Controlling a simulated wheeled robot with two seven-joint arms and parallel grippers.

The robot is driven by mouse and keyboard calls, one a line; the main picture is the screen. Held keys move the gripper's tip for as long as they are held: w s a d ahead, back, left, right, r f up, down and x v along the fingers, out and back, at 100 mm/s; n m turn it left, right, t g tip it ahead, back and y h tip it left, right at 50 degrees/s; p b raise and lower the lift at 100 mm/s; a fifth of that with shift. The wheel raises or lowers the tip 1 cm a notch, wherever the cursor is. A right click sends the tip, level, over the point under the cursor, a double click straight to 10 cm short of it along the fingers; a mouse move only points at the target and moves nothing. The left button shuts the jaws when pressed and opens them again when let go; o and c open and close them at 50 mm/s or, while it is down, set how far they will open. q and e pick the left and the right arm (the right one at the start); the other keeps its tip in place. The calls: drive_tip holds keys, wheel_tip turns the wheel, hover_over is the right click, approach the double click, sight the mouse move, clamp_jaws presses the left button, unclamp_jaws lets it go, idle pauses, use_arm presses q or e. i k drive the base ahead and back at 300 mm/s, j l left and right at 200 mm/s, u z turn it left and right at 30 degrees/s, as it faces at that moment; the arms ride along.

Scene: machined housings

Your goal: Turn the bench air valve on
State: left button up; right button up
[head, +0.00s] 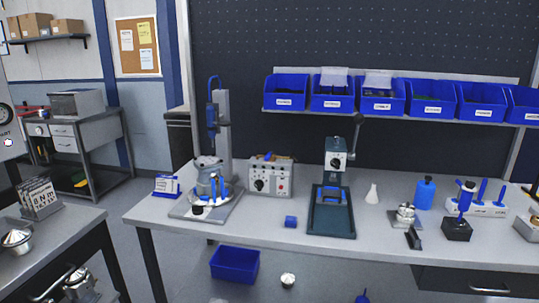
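I cannot pick out the bench air valve with certainty. A pale control box (270,178) with a black knob, small buttons and something orange and blue on top stands at the back of the workbench (275,228). It is between a press with a tall grey column (224,130) and a dark green arbor press (332,208). At the far left edge, a pale panel (10,145) with a round black dial is cut off by the frame. Neither of my grippers is in view.
Blue bins (333,95) hang on a rail above the bench. A blue crate (235,265) is below. Another table (50,240) with metal parts is at left; floor shows between.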

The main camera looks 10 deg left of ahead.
sight(267, 157)
drive_tip(key=i+j, duration=0.2)
drive_tip(key=j, duration=0.2)
drive_tip(key=i+j, duration=0.25)
drive_tip(key=j, duration=0.15)
drive_tip(key=i+j, duration=0.2)
drive_tip(key=j, duration=0.15)
drive_tip(key=i+j, duration=0.25)
drive_tip(key=j, duration=0.15)
